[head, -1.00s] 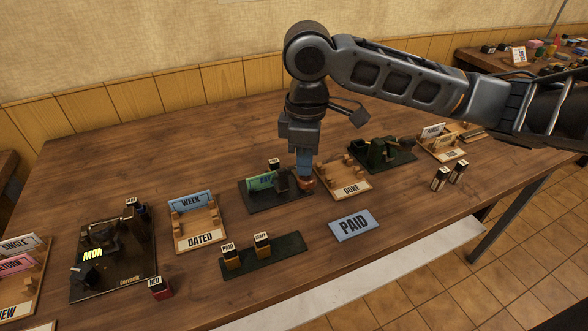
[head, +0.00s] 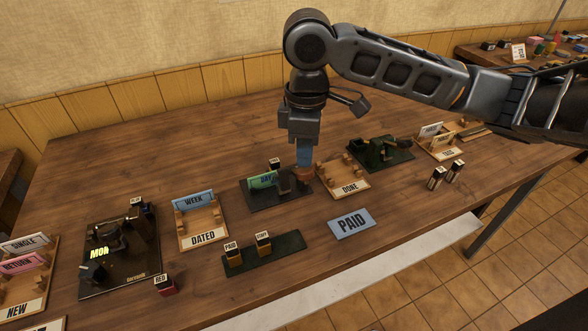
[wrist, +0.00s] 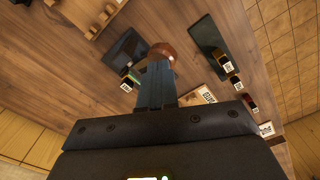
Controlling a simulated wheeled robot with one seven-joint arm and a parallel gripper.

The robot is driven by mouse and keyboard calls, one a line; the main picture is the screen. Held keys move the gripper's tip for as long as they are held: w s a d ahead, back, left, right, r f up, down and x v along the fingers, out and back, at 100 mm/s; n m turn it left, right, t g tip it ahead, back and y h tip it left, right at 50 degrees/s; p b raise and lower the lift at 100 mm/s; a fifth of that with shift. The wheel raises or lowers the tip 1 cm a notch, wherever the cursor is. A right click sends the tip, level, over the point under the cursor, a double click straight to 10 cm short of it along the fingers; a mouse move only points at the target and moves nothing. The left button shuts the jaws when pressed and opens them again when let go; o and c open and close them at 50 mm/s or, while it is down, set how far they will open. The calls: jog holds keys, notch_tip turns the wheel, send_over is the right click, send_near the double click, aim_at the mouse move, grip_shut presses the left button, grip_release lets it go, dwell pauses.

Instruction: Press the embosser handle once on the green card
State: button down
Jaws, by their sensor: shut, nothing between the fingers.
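The embosser (head: 262,199) is a dark press on a dark base in the middle of the table. The green card (head: 262,181) lies in it at its left side; its print is too small to read surely. The handle's round brown knob (head: 304,175) is at the right end and also shows in the wrist view (wrist: 163,52). My gripper (head: 304,163) points down right over the knob, its blue-grey fingers shut and empty. The fingertips (wrist: 156,70) overlap the knob in the wrist view; I cannot tell whether they touch it. They hide part of the handle.
A DATED tray (head: 203,238) with a blue WEEK card stands left, and a DONE tray (head: 349,188) close right. A blue PAID card (head: 351,223) and a stamp rack (head: 264,254) lie in front. Another dark press (head: 380,153) stands behind right, and one (head: 120,260) far left.

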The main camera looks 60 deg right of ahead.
jog(key=shift+r, duration=0.35)
notch_tip(320, 180, up, 5)
jog(key=p, duration=0.4)
jog(key=shift+p, duration=0.3)
dwell(0.4)
